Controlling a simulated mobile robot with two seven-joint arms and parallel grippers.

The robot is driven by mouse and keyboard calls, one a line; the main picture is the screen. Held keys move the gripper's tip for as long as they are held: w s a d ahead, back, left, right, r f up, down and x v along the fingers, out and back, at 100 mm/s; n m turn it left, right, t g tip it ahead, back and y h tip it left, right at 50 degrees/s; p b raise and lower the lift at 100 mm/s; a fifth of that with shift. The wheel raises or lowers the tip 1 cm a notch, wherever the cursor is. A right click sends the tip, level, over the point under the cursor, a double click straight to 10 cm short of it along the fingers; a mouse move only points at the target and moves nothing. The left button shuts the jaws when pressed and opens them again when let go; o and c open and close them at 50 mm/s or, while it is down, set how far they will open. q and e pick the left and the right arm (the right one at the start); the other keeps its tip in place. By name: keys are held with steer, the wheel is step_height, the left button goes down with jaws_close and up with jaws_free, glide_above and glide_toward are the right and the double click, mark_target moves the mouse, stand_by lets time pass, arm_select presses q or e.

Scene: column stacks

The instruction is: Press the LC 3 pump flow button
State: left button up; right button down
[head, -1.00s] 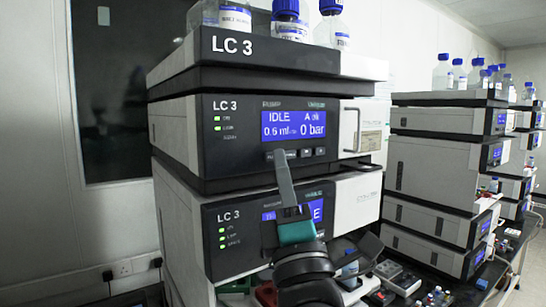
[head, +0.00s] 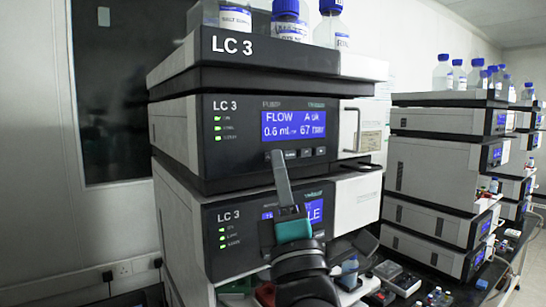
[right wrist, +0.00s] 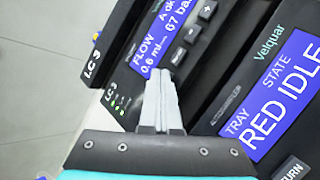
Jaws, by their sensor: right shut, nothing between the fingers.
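The LC 3 pump module (head: 240,160) is the upper dark-fronted unit of the near stack. Its blue screen (head: 293,125) reads FLOW, A ok, about 0.6 mL and 67 bar; it also shows in the right wrist view (right wrist: 152,50). A row of small buttons (head: 306,153) lies under the screen and shows in the right wrist view (right wrist: 194,34). My right gripper (head: 277,153) is shut and empty, its tips at the left end of that row, also in the right wrist view (right wrist: 159,72). The tips cover the panel there; I cannot tell whether they touch. My left gripper is not in view.
The lower LC 3 module (head: 238,225) sits beneath, its screen partly behind my gripper. Blue-capped bottles (head: 290,20) stand on top of the stack. A metal handle (head: 352,128) is right of the pump screen. More stacks (head: 430,165) stand at right.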

steer(key=shift+s+r+m, duration=0.15)
steer(key=shift+r+m, duration=0.15)
steer(key=shift+r, duration=0.05)
steer(key=shift+s+d+p, duration=0.3)
steer(key=shift+s+p, duration=0.2)
steer(key=shift+s, duration=0.15)
steer(key=s, duration=0.1)
steer(key=s+d+p, duration=0.1)
steer(key=s, duration=0.1)
steer(key=s+d, duration=0.1)
steer(key=shift+s+d, duration=0.2)
steer(key=shift+d, duration=0.05)
